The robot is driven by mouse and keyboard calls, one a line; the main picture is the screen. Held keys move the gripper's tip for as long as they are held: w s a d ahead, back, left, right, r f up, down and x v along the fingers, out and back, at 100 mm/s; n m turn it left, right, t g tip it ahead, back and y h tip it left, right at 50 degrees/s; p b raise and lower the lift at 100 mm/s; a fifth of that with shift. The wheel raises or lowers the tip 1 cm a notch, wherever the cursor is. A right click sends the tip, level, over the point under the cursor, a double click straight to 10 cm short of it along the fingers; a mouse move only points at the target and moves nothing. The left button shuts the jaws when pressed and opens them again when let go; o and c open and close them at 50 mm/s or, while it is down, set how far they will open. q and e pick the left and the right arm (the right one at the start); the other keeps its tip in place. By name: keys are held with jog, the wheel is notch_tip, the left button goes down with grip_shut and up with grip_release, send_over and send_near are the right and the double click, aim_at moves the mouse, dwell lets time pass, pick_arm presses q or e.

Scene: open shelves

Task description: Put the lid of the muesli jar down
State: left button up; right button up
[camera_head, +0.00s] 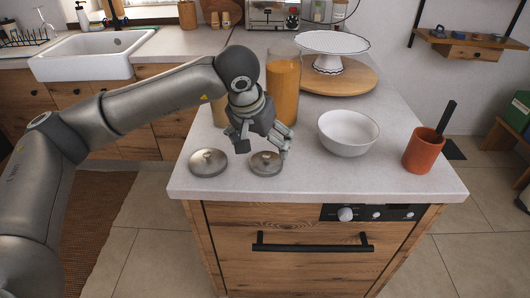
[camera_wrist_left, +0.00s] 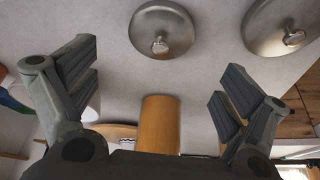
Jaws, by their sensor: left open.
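Two round metal lids with knobs lie apart on the counter near its front edge: a left lid (camera_head: 208,162) and a right lid (camera_head: 266,164). I cannot tell which belongs to the muesli jar. My left gripper (camera_head: 262,147) is open and empty, just above and behind the right lid. In the left wrist view the right lid (camera_wrist_left: 162,28) and the left lid (camera_wrist_left: 282,25) lie beyond the spread fingers (camera_wrist_left: 155,75). A tall orange-filled jar (camera_head: 284,88) stands behind the gripper, without a lid. A second, tan-filled jar (camera_head: 219,112) is partly hidden by my arm.
A white bowl (camera_head: 348,132) stands right of the gripper. A terracotta pot (camera_head: 423,150) with a dark handle is near the right edge. A cake stand (camera_head: 331,45) stands on a round wooden board (camera_head: 345,80) behind. Bare counter lies between the right lid and the pot.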

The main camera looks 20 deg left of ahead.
pick_arm(q)
jog(key=v, duration=0.5)
jog(key=shift+r, duration=0.1)
dwell(0.3)
